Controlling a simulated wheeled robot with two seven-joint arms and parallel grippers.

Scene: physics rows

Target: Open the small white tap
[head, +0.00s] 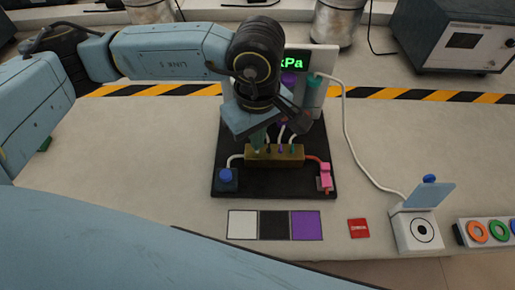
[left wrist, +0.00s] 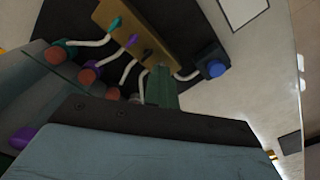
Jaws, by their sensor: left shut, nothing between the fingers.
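A brass block (head: 287,160) with a row of small taps sits on a black board (head: 240,195); the block also shows in the left wrist view (left wrist: 135,28). Teal (left wrist: 114,23), purple (left wrist: 131,40) and black (left wrist: 148,53) tap handles stand along it. My left gripper (head: 258,140) points down at the block's left end, its fingers shut and empty. In the left wrist view its greenish fingers (left wrist: 161,85) reach to the block beside the black handle. The small white tap is mostly hidden at the fingertips; I cannot tell its angle or whether they touch it. My right gripper is out of view.
A blue knob (head: 226,175) is left of the block, and a pink fitting (head: 325,177) right. A pressure display (head: 298,60) stands behind. White, black and purple squares (head: 274,225) lie in front. A white box with a raised blue cover (head: 415,230) stands at right.

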